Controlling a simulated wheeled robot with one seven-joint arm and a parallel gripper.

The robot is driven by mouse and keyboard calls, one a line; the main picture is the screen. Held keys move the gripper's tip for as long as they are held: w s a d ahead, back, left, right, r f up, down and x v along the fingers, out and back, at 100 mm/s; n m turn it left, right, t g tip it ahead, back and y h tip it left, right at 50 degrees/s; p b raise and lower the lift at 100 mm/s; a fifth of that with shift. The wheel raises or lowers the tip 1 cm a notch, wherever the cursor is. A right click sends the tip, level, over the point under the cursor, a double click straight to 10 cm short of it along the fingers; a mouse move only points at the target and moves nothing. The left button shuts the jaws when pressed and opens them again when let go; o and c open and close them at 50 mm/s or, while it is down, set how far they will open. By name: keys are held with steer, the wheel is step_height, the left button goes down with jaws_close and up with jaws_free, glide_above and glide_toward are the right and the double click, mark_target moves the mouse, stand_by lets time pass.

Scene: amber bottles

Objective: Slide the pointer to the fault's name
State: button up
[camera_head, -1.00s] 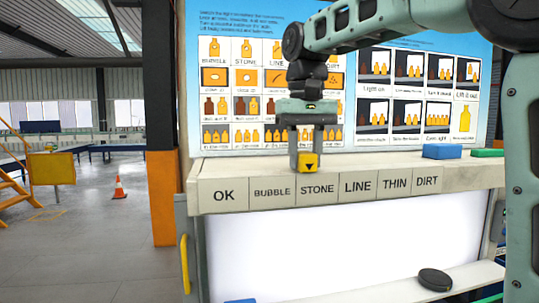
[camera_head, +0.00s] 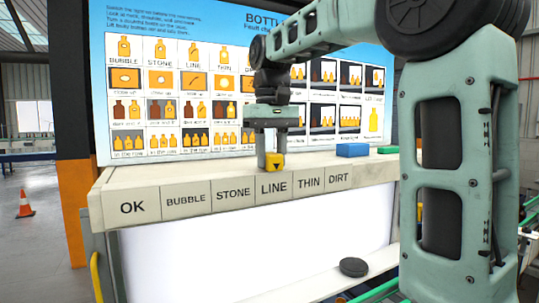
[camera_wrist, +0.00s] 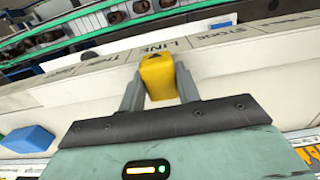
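The yellow pointer (camera_head: 275,161) with a black arrow sits on the white ledge, above the LINE label (camera_head: 273,187) in the head view. In the wrist view the pointer (camera_wrist: 158,78) stands behind the upside-down LINE label (camera_wrist: 160,48). My gripper (camera_head: 271,153) points down, with one finger on each side of the pointer, and appears shut on it. The label strip reads OK (camera_head: 132,208), BUBBLE (camera_head: 185,199), STONE (camera_head: 233,192), LINE, THIN (camera_head: 309,183) and DIRT (camera_head: 339,178).
A picture board (camera_head: 215,85) stands behind the ledge (camera_head: 225,170). A blue block (camera_head: 352,150) and a green block (camera_head: 388,149) lie on the ledge to the right. Below are a white lit panel (camera_head: 250,240) and a dark round knob (camera_head: 354,267).

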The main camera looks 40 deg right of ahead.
mark_target(271, 153)
steer(key=o, duration=0.4)
steer(key=shift+o, duration=0.2)
steer(key=shift+r, duration=0.15)
step_height(271, 153, up, 17)
steer(key=p, duration=0.3)
steer(key=shift+r, duration=0.15)
stand_by(0.3)
